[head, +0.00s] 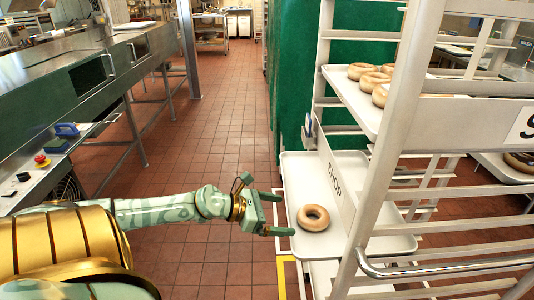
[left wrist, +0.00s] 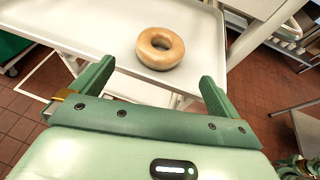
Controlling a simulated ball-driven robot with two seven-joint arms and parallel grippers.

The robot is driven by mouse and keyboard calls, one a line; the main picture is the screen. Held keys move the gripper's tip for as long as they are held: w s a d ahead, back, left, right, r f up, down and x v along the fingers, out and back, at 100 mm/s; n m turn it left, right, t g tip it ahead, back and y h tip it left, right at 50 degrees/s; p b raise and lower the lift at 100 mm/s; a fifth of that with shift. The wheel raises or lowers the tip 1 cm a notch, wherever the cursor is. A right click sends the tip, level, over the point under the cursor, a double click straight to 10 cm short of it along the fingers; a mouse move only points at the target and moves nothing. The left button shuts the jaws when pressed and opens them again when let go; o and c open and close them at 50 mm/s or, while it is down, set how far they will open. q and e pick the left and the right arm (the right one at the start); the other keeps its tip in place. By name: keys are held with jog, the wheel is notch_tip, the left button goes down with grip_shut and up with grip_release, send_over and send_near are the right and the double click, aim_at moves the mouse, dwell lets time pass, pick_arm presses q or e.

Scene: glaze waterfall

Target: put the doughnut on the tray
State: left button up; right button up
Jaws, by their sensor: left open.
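A glazed ring doughnut (head: 313,217) lies flat on a pale tray (head: 297,172) in the rack, on a lower level marked SHOP. The doughnut also shows in the left wrist view (left wrist: 160,48), near the front edge of the tray (left wrist: 112,22). My left gripper (head: 278,214) is open and empty. Its fingers reach the tray's left edge, with the doughnut just beyond the fingertips. In the left wrist view the doughnut sits ahead of the gap between the fingers (left wrist: 158,80), not between them. My right gripper is not in view.
A higher tray (head: 345,88) holds several doughnuts (head: 372,75). The white rack post (head: 385,165) and rails stand right of the lower tray. A green panel (head: 362,40) is behind. A steel machine (head: 60,90) runs along the left, with open tiled floor (head: 225,120) between.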

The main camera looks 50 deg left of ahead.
pick_arm(q)
jog(key=shift+p+v, duration=0.35)
jog(key=shift+v, duration=1.35)
